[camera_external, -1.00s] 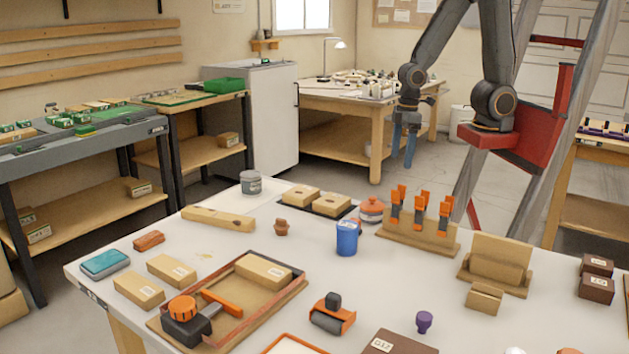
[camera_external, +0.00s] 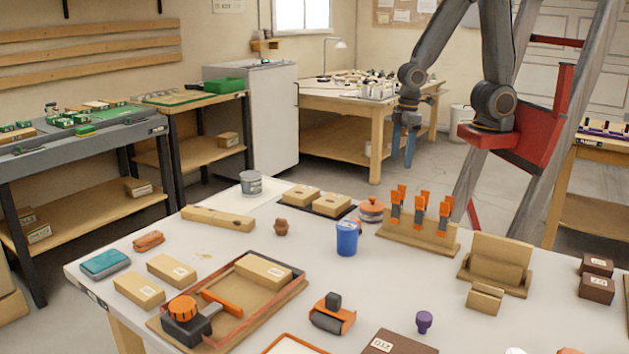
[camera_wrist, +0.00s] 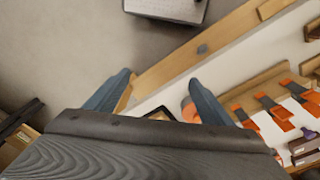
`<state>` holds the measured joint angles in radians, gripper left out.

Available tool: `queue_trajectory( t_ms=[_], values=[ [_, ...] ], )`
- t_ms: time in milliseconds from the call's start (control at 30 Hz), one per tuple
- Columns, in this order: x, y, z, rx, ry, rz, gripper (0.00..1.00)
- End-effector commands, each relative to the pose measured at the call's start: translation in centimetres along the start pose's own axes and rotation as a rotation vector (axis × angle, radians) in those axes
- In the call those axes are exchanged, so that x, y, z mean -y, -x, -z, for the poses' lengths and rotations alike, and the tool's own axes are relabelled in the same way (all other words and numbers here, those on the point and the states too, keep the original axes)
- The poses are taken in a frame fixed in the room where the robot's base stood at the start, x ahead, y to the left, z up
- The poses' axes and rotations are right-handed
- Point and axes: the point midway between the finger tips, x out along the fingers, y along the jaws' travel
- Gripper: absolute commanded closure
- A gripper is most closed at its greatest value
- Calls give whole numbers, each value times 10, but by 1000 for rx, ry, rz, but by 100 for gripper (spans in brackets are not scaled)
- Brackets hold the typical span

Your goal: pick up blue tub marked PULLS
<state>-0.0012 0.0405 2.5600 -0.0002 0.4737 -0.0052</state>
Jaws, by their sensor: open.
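The blue tub (camera_external: 347,238) stands upright on the white bench top, near its middle, with a pale label near its rim. The label is too small to read. My gripper (camera_external: 404,150) hangs above and beyond the far edge of the bench, up and to the right of the tub, apart from it. In the wrist view my gripper (camera_wrist: 162,92) has its two blue fingers spread wide with nothing between them. The tub does not show clearly in the wrist view.
A lidded orange pot (camera_external: 371,211) stands just behind the tub. A wooden rack with orange clamps (camera_external: 418,230) stands to its right, also in the wrist view (camera_wrist: 268,98). A dark tray with wooden blocks (camera_external: 318,202) lies behind left. Bare bench top lies in front of the tub.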

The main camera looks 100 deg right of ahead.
Motion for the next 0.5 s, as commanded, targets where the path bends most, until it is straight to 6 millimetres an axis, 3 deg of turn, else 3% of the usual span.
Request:
queue_trajectory(
  t_ms=[67,133,400,500],
  values=[
    [0,0,0,0,0,0,24],
    [0,0,0,0,0,0,34],
    [0,0,1,0,-5,1,34],
    [6,0,13,4,-59,11,34]
  ],
)
